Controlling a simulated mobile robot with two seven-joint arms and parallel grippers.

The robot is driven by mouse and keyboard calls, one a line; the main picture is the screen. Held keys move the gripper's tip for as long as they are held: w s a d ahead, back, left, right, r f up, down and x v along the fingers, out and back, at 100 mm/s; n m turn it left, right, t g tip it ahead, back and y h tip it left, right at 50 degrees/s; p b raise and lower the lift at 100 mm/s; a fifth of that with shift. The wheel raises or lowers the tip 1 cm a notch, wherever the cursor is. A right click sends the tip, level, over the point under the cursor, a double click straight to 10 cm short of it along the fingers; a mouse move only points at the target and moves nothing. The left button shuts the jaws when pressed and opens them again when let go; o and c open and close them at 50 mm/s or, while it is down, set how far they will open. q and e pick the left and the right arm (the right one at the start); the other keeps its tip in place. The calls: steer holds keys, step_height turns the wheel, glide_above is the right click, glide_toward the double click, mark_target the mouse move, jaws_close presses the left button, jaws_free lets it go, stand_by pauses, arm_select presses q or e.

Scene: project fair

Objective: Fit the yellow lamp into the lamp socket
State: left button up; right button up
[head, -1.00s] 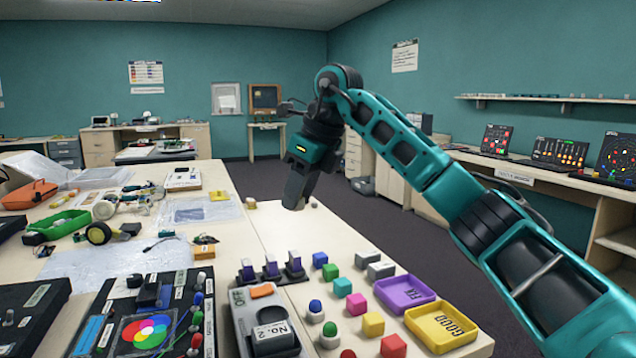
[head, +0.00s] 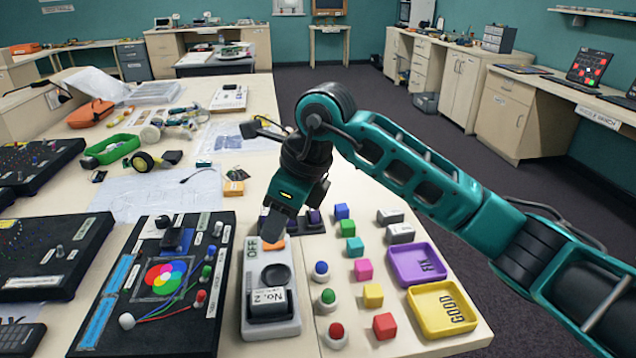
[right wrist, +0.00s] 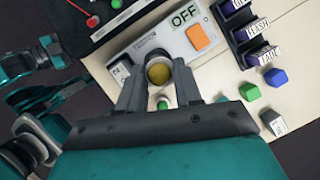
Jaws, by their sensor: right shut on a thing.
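My right gripper (head: 268,238) is low over the grey box marked OFF and No. 2 (head: 286,327). In the right wrist view its fingers (right wrist: 160,78) are shut on the yellow lamp (right wrist: 159,71), a round dull-yellow end between the fingertips. The lamp is hidden in the head view. The box has a dark round socket (head: 275,274) in its top, just in front of the fingertips in the head view. My left gripper is not seen.
Blue (head: 321,268), green (head: 328,297) and red (head: 336,331) lamps stand right of the box. Coloured cubes and purple (head: 417,281) and yellow (head: 474,328) trays lie beyond them. A black panel with a colour wheel (head: 122,340) is close on the left. An orange switch (right wrist: 202,37) is beside the OFF label.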

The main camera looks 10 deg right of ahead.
steer(key=shift+s+a, duration=0.25)
steer(key=shift+s, duration=0.15)
steer(key=shift+f, duration=0.15)
steer(key=shift+f+b, duration=0.5)
steer(key=shift+f, duration=0.3)
step_height(320, 180, down, 5)
steer(key=b, duration=0.3)
steer(key=shift+f+b, duration=0.1)
steer(key=shift+b, duration=0.2)
steer(key=shift+f+b, duration=0.6)
